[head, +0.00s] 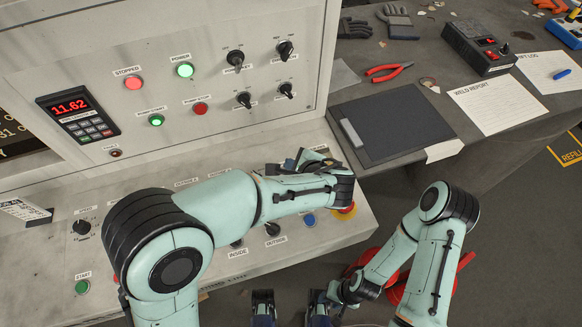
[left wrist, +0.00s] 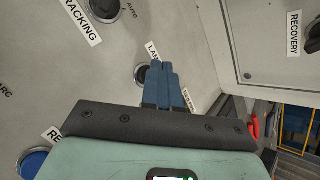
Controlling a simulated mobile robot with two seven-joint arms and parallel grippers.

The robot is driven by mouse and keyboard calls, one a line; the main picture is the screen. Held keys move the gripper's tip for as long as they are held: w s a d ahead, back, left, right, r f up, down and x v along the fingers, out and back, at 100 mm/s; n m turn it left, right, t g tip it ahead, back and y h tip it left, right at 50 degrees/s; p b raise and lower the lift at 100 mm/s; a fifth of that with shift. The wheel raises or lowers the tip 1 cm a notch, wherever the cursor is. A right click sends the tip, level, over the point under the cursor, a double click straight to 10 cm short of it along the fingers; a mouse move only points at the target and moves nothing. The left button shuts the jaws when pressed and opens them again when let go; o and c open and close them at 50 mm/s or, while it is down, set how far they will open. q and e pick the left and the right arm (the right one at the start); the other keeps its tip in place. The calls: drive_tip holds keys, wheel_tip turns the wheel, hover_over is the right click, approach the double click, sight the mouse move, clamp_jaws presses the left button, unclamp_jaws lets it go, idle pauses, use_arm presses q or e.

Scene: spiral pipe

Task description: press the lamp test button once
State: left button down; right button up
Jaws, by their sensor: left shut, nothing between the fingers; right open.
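A dark round button (left wrist: 141,74) shows in the left wrist view, beside a label (left wrist: 152,52) whose visible letters read "LA"; the fingers cover the rest of the label and part of the button. My left gripper (left wrist: 165,68) is shut and empty, its blue fingertips right at the button's edge; I cannot tell whether they touch it. In the head view my left gripper (head: 304,160) is over the right end of the sloped console, and the button is not clearly visible there. My right gripper (head: 290,302) is open and empty in front of the console.
The sloped console (head: 330,240) carries a blue button (head: 309,220), knobs and a red-and-yellow button (head: 346,210). The upright panel (head: 220,50) behind has lamps and switches. A table at right holds a black clipboard (head: 395,125), red pliers (head: 388,70) and papers.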

use_arm(q)
drive_tip(key=shift+f, duration=0.2)
use_arm(e)
drive_tip(key=shift+f, duration=0.2)
use_arm(q)
drive_tip(key=shift+r, duration=0.15)
use_arm(e)
drive_tip(key=shift+r, duration=0.1)
use_arm(q)
drive_tip(key=shift+r+p, duration=0.45)
drive_tip(key=shift+r, duration=0.2)
use_arm(e)
drive_tip(key=shift+w+r, duration=0.15)
drive_tip(key=shift+r, duration=0.35)
use_arm(q)
drive_tip(key=shift+r, duration=0.15)
use_arm(e)
drive_tip(key=shift+r, duration=0.1)
use_arm(q)
wheel_tip(320, 180, up, 5)
drive_tip(key=p, duration=0.3)
drive_tip(key=shift+p, duration=0.3)
use_arm(e)
drive_tip(key=r, duration=0.1)
drive_tip(key=w+r, duration=0.1)
drive_tip(key=r, duration=0.1)
drive_tip(key=shift+w+r, duration=0.3)
drive_tip(key=shift+r, duration=0.05)
